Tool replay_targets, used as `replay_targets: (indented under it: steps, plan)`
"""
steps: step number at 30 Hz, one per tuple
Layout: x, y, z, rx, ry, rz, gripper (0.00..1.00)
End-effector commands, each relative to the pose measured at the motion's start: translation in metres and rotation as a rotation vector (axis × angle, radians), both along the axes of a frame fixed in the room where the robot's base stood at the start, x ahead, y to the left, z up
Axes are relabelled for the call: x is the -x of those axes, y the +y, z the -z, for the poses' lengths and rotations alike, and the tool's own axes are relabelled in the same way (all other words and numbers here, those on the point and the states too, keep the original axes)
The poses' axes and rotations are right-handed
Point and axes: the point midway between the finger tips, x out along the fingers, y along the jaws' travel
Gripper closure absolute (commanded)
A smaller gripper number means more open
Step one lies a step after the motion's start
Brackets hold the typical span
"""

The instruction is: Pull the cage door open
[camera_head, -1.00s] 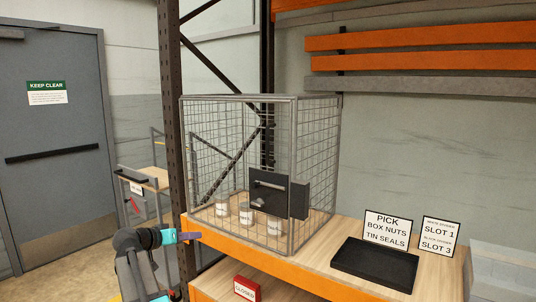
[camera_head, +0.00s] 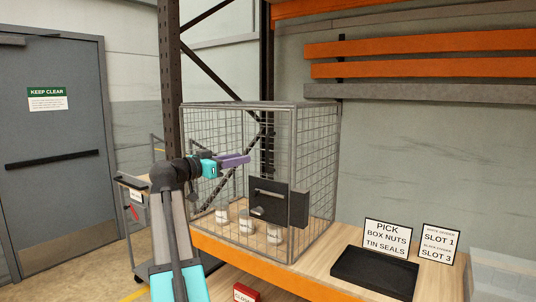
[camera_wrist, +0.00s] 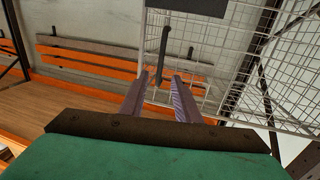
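The wire-mesh cage (camera_head: 292,150) stands on the shelf, and its door looks shut. Mesh (camera_wrist: 215,55) and a dark upright bar (camera_wrist: 163,50) show past the fingers; I cannot tell whether that bar is the handle.
Several pale tins (camera_head: 246,222) stand inside the cage. A black tray (camera_head: 375,272) and two sign cards (camera_head: 387,239) are on the shelf right of the cage. An orange beam (camera_head: 240,256) edges the shelf front. A rack post (camera_head: 170,90) stands left of the cage.

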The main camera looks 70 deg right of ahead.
Motion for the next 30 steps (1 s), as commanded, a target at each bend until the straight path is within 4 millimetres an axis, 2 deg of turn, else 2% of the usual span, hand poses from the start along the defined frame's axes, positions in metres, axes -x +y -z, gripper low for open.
replay_targets:
  steps: [8, 14, 30]
  plan:
    - [0.001, -0.003, 0.0, -0.001, 0.0, -0.001, 0.7]
    - [0.007, -0.017, 0.0, -0.003, 0.001, 0.0, 0.7]
    - [0.04, -0.084, -0.001, -0.004, 0.0, 0.0, 0.7]
